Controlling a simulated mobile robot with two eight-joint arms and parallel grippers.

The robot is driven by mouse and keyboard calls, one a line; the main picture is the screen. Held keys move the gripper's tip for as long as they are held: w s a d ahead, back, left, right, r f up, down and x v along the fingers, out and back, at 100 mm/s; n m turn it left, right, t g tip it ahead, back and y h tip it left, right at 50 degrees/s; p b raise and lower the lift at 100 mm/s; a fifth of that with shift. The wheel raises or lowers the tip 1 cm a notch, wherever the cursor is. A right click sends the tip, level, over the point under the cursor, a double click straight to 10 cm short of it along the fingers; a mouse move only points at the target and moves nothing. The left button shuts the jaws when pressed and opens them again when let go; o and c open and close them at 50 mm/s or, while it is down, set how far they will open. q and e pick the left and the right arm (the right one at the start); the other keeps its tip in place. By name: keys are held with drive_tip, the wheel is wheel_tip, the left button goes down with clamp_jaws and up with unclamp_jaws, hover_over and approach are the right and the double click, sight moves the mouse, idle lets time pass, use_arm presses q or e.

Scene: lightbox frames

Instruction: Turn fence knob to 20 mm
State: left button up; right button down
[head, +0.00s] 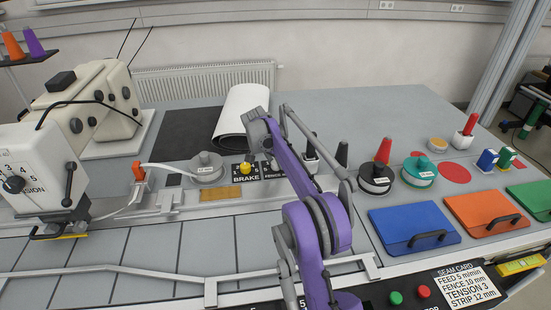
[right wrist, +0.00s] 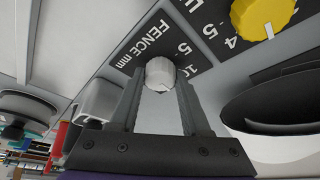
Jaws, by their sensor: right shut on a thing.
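The fence knob (right wrist: 160,72) is a small pale round knob on a black plate (right wrist: 135,50) lettered "FENCE mm" in the right wrist view. Numbers 5 and 10 show beside it; the rest of the scale and any pointer are hidden. My right gripper (right wrist: 158,82) is shut on the knob, one dark finger on each side. In the head view my purple right arm reaches over the fence plate (head: 273,175) and hides the knob. My left gripper is not in view.
A yellow knob (head: 245,169) on the brake plate sits close to the left of the fence plate. A grey round spool (head: 207,167) stands further left. Dark and green spools (head: 419,172) stand right of my arm.

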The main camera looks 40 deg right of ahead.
drive_tip(key=m+p, duration=0.1)
drive_tip(key=m, duration=0.1)
drive_tip(key=m+g+p, duration=0.1)
drive_tip(key=m, duration=0.1)
drive_tip(key=m+g+p, duration=0.1)
drive_tip(key=m, duration=0.1)
drive_tip(key=shift+w+r+m, duration=0.25)
drive_tip(key=shift+w+m, duration=0.05)
drive_tip(key=shift+w, duration=0.05)
drive_tip(key=shift+m+g+y+p, duration=0.45)
drive_tip(key=shift+m+p, duration=0.2)
drive_tip(key=shift+m, duration=0.25)
drive_tip(key=m, duration=0.1)
drive_tip(key=m+g, duration=0.1)
drive_tip(key=shift+d+f+m+y+p, duration=0.1)
drive_tip(key=shift+f+m+y+p, duration=0.05)
drive_tip(key=shift+m+y+p, duration=0.15)
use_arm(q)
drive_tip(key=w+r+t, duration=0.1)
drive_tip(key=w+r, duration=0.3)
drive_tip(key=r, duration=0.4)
use_arm(e)
drive_tip(key=m+y, duration=0.1)
drive_tip(key=m, duration=0.2)
drive_tip(key=shift+f+m+g, duration=0.1)
drive_tip(key=shift+m+g, duration=0.2)
drive_tip(key=shift+g, duration=0.05)
drive_tip(key=shift+m, duration=0.5)
drive_tip(key=shift+c, duration=1.8)
unclamp_jaws()
